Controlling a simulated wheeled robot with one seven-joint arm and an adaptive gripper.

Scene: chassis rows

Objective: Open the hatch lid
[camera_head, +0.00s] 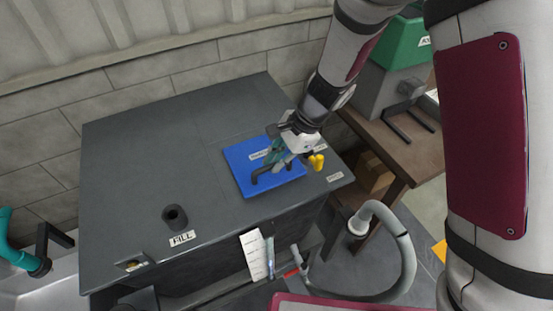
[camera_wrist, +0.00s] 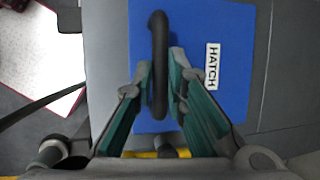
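The hatch lid (camera_head: 241,173) is a flat blue square panel on top of the dark grey cabinet, and it appears to lie level with that top. It also fills the middle of the wrist view (camera_wrist: 225,110), with a white HATCH label (camera_wrist: 212,66). A black bar handle (camera_wrist: 158,30) stands on the lid; in the head view its front end shows (camera_head: 257,177). My gripper (camera_wrist: 160,68) has one teal-padded finger on each side of the handle, both seeming to touch it. In the head view my gripper (camera_head: 276,158) partly hides the lid and its label.
The cabinet top (camera_head: 130,165) has a black filler neck (camera_head: 175,217) labelled FILL at the front left. A brick wall stands behind. A wooden bench (camera_head: 415,155) with a green-topped machine (camera_head: 405,45) is at right. A grey hose (camera_head: 408,255) curves up in front.

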